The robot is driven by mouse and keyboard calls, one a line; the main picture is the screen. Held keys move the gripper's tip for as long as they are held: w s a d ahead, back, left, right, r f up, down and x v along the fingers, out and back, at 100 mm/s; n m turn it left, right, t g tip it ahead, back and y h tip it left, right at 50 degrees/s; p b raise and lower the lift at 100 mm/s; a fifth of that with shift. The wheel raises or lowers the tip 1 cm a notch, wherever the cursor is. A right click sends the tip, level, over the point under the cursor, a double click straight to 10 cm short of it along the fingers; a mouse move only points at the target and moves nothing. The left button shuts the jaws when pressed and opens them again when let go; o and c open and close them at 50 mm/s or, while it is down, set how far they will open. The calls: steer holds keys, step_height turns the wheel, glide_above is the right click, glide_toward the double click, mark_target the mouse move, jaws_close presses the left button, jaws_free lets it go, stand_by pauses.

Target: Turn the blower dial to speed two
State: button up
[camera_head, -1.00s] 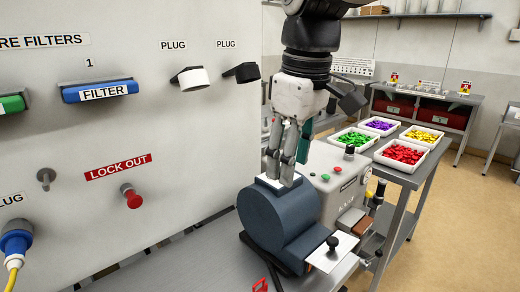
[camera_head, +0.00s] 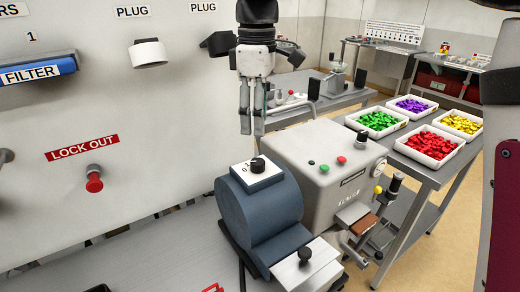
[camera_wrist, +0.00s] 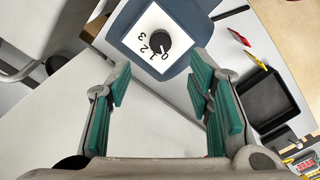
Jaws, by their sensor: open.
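The blower (camera_head: 262,215) is a blue-grey rounded housing on the metal bench. On top is a white plate (camera_head: 245,180) with a black dial (camera_head: 257,165). In the wrist view the dial (camera_wrist: 158,41) sits beside the printed numbers 0, 1, 2 and 3 on the plate (camera_wrist: 140,25). Its mark seems to face the 0, but it is small. My gripper (camera_head: 252,131) hangs above the dial in the head view, apart from it and empty. In the wrist view my gripper (camera_wrist: 160,88) has its green-padded fingers spread wide, with the dial beyond the tips.
A grey control box (camera_head: 325,170) with buttons stands right of the blower. A white panel (camera_head: 110,120) with a red lock-out knob (camera_head: 93,180) rises at left. Trays of coloured pieces (camera_head: 430,145) stand on a bench at right. A black tray (camera_wrist: 268,100) shows in the wrist view.

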mark_target(258, 161)
step_height(258, 161, down, 10)
steer(key=shift+f+p, duration=0.25)
steer(key=shift+p, duration=0.25)
steer(key=shift+c, duration=0.6)
jaws_close()
